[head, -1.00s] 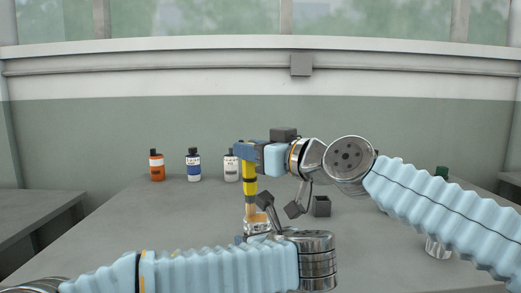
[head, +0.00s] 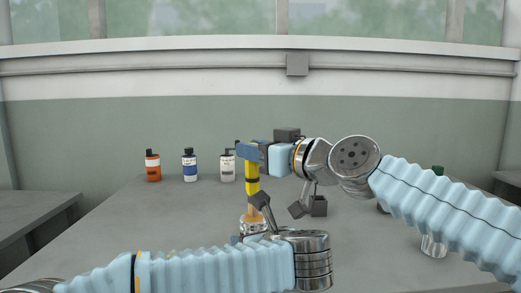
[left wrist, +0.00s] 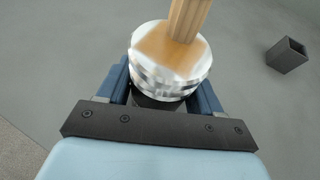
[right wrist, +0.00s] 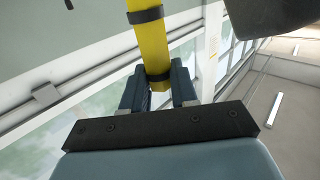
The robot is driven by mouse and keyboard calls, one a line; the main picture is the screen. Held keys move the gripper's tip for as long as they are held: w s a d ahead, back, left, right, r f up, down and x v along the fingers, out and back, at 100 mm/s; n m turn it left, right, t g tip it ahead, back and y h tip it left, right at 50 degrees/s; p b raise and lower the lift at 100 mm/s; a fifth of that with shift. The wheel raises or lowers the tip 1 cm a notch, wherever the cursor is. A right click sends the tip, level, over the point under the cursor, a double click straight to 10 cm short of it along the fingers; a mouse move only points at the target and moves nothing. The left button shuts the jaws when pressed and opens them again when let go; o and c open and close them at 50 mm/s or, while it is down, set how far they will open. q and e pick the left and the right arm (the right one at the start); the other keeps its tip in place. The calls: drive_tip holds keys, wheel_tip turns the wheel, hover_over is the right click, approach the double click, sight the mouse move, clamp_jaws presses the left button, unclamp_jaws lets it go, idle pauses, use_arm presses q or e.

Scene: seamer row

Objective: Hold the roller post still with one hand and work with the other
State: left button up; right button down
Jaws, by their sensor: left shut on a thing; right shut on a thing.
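The roller post shows in the head view as a yellow rod (head: 252,180) with black bands above a short wooden part (head: 251,210). It stands on a shiny round metal base (head: 253,228), close to upright. My right gripper (head: 250,152) is shut on the yellow rod near its top; the right wrist view shows the rod (right wrist: 153,50) between the fingers. My left gripper (left wrist: 162,88) is shut around the metal base (left wrist: 172,70), which looks blurred in the left wrist view. The wooden part (left wrist: 188,20) rises from it. The left fingertips are mostly hidden in the head view.
An orange bottle (head: 153,166), a blue-labelled bottle (head: 190,165) and a white bottle (head: 227,166) stand at the back left. A dark open box (head: 319,207) stands right of the post. A metal piece (head: 433,245) is partly behind my right arm. The left tabletop is clear.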

drive_tip(key=shift+a, duration=0.7)
drive_tip(key=shift+s+d+f, duration=0.15)
drive_tip(key=shift+s+d, duration=0.35)
drive_tip(key=shift+d, duration=0.3)
wheel_tip(320, 180, up, 7)
idle(0.5)
use_arm(q)
drive_tip(key=o, duration=1.2)
